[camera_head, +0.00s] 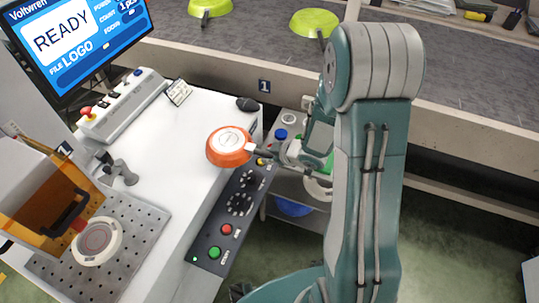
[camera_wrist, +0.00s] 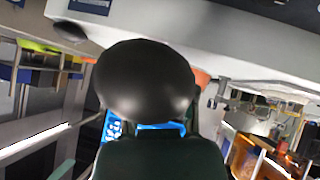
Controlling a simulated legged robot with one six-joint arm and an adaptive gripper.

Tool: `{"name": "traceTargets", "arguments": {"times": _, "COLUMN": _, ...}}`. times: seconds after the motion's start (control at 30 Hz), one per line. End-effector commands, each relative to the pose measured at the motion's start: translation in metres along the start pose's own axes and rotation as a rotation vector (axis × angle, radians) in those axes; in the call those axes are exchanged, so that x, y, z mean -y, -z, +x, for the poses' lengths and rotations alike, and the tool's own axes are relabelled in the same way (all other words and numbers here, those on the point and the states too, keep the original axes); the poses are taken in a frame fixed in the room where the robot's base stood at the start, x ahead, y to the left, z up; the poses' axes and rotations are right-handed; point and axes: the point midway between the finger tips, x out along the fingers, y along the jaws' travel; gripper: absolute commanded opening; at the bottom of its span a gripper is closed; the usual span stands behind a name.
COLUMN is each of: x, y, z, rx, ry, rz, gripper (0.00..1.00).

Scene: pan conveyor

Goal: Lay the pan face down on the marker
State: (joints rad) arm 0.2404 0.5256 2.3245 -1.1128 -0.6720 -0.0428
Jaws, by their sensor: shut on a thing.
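The orange pan (camera_head: 229,146) is held above the near right part of the white bench in the head view. Its pale round base faces up, so its open side faces down. My gripper (camera_head: 288,153) is shut on the pan's handle, to the right of the pan. The marker is at the lower left, with a round pale fixture (camera_head: 96,242) on a perforated plate (camera_head: 140,232). The pan is well apart from it. In the wrist view a large dark rounded shape hides most of the pan; a sliver of orange (camera_wrist: 201,78) shows beside it.
An orange see-through cover (camera_head: 45,205) with a black handle stands beside the fixture. A control panel (camera_head: 235,212) runs along the bench edge. Green pans (camera_head: 314,22) sit on the conveyor behind.

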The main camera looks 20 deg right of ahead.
Motion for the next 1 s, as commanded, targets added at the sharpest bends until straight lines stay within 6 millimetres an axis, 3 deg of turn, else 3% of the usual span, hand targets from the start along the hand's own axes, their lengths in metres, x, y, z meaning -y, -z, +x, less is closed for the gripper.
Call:
{"name": "traceTargets", "arguments": {"times": 0.23, "x": 0.001, "y": 0.003, "z": 0.002, "rx": -0.006, "ry": 0.018, "rz": -0.014, "gripper": 0.00}}
{"name": "traceTargets", "arguments": {"times": 1.0, "x": 0.003, "y": 0.048, "z": 0.047, "rx": -0.005, "ry": 0.017, "rz": -0.015, "gripper": 0.00}}
